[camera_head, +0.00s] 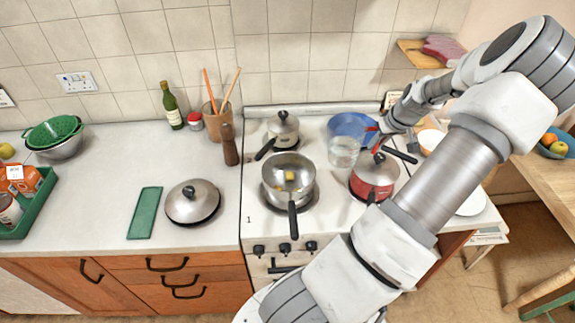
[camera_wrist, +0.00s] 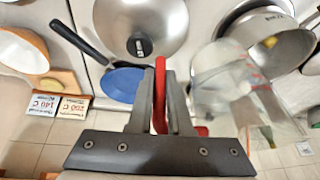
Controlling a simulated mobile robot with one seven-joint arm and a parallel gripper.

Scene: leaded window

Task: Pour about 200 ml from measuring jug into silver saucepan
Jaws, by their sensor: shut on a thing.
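The clear measuring jug (camera_head: 343,152) is held above the back right of the hob, to the right of the silver saucepan (camera_head: 280,191). The open saucepan sits on the front left burner with a small yellow lump (camera_head: 289,176) inside. My gripper (camera_head: 377,138) is shut on the jug's red handle (camera_wrist: 160,90). In the wrist view the jug (camera_wrist: 215,90) is right of my fingers (camera_wrist: 160,78), and the saucepan (camera_wrist: 297,48) is beyond it at the upper right. The jug looks roughly upright in the head view; its liquid level is hard to read.
A lidded red saucepan (camera_head: 373,180) stands close in front of the jug. A lidded silver pan (camera_head: 283,130) is behind the open saucepan. A blue round vessel (camera_head: 352,125) lies behind the jug. The left counter holds a loose lid (camera_head: 192,203) and a green board (camera_head: 145,213).

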